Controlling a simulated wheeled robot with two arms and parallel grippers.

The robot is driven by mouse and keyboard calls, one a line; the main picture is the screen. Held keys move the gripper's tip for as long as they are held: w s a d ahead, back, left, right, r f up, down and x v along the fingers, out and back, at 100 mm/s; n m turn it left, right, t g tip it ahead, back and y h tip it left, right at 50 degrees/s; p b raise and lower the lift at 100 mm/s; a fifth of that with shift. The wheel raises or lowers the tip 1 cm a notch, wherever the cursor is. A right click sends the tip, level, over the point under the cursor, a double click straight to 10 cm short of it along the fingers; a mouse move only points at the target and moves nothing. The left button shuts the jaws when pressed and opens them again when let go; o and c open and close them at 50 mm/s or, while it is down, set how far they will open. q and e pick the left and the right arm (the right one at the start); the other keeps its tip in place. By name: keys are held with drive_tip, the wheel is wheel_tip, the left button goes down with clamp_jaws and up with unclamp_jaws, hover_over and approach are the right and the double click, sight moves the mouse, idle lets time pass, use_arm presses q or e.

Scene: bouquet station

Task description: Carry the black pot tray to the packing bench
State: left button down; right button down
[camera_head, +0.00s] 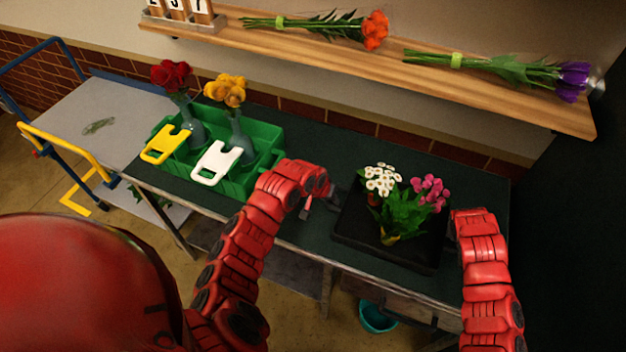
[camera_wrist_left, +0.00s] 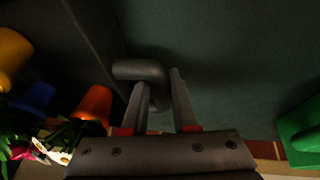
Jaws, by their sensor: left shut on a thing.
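The black pot tray (camera_head: 380,255) sits on the dark green bench top (camera_head: 330,150), with flowering plants in it. My left gripper (camera_head: 333,197) is at the tray's left side. In the left wrist view my left gripper (camera_wrist_left: 157,105) is shut on the tray's grey handle (camera_wrist_left: 140,70), beside the dark tray wall (camera_wrist_left: 85,40). My right arm reaches to the tray's right side; its gripper is hidden behind the arm. I cannot tell which surface is the packing bench.
A green crate (camera_head: 235,185) with two vases stands left on the same bench. White flowers (camera_head: 383,179) and pink flowers (camera_head: 430,189) rise from the tray. A wooden shelf (camera_head: 400,65) with bouquets runs behind. A trolley (camera_head: 85,115) stands left; a teal bucket (camera_head: 378,316) is below.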

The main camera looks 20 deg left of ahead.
use_arm(q)
drive_tip(key=shift+f+b, duration=0.55)
drive_tip(key=shift+f, duration=0.1)
use_arm(e)
drive_tip(key=shift+f, duration=0.65)
use_arm(q)
drive_tip(key=c, duration=0.7)
unclamp_jaws()
drive_tip(key=shift+r, duration=0.1)
use_arm(e)
drive_tip(key=c, duration=0.7)
unclamp_jaws()
drive_tip(key=shift+r, duration=0.1)
drive_tip(key=shift+s, duration=0.1)
drive_tip(key=v, duration=1)
drive_tip(key=shift+a+r, duration=0.2)
drive_tip(key=shift+r, duration=0.1)
use_arm(q)
drive_tip(key=shift+v, duration=6)
use_arm(e)
drive_tip(key=shift+s+r, duration=0.4)
drive_tip(key=shift+r, duration=0.15)
use_arm(q)
drive_tip(key=shift+s, duration=0.2)
use_arm(e)
drive_tip(key=shift+f, duration=0.1)
